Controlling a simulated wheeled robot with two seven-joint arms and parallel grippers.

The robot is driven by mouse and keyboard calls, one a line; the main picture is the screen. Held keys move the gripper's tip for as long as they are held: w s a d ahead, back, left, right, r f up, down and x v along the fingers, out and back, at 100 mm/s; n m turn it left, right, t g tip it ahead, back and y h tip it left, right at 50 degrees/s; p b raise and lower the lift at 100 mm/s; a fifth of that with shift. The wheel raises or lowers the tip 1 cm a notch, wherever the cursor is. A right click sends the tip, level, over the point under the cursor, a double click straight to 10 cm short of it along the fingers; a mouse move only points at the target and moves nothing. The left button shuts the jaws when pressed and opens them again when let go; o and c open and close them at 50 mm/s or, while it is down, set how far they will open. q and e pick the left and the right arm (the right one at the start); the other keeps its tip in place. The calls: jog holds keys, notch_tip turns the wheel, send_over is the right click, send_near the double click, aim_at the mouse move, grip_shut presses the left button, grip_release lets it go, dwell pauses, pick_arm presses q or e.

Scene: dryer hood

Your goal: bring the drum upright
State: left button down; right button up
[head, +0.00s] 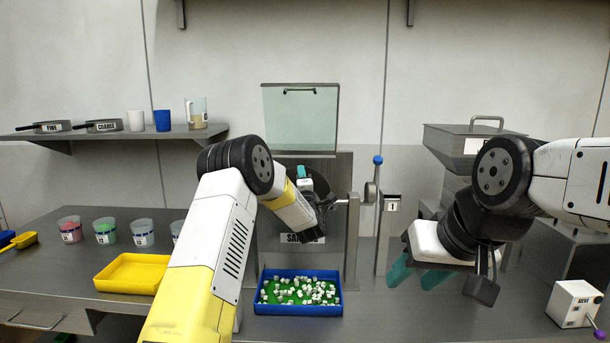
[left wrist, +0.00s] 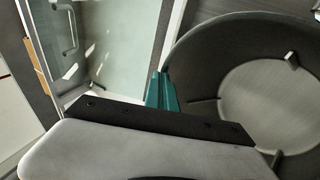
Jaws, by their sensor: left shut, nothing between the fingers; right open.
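The drum (left wrist: 270,92) shows in the left wrist view as a round, dark grey bowl with small fins inside and a lighter round bottom. Its open mouth faces that camera, and I see no contents. My left gripper (head: 303,172) is inside the hood opening, with its teal fingers (left wrist: 161,91) shut and empty at the drum's rim; I cannot tell whether they touch it. In the head view my left arm hides most of the drum, so its tilt is unclear. My right gripper (head: 417,273) is open and empty above the counter, right of the hood.
A raised glass sash (head: 300,117) hangs over the hood. A lever with a blue knob (head: 378,160) stands right of it. A blue tray (head: 298,309) with white cubes is in front. A yellow tray (head: 132,273) and several cups stand left. A hopper (head: 463,137) stands right.

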pick_arm(q)
jog(key=w+g, duration=0.1)
jog(key=w, duration=0.1)
jog(key=w+g+h, duration=0.1)
jog(key=g, duration=0.1)
jog(key=shift+w+a+r+m+g, duration=0.1)
jog(key=shift+w+r+m+g, duration=0.05)
jog(key=shift+w+m+g, duration=0.2)
jog(key=shift+w, duration=0.3)
jog(key=shift+w+f, duration=0.2)
jog(key=shift+w, duration=0.3)
pick_arm(e)
jog(key=shift+w, duration=0.3)
pick_arm(q)
jog(key=shift+a+r, duration=0.1)
jog(key=shift+a, duration=0.1)
pick_arm(e)
jog(key=shift+r, duration=0.1)
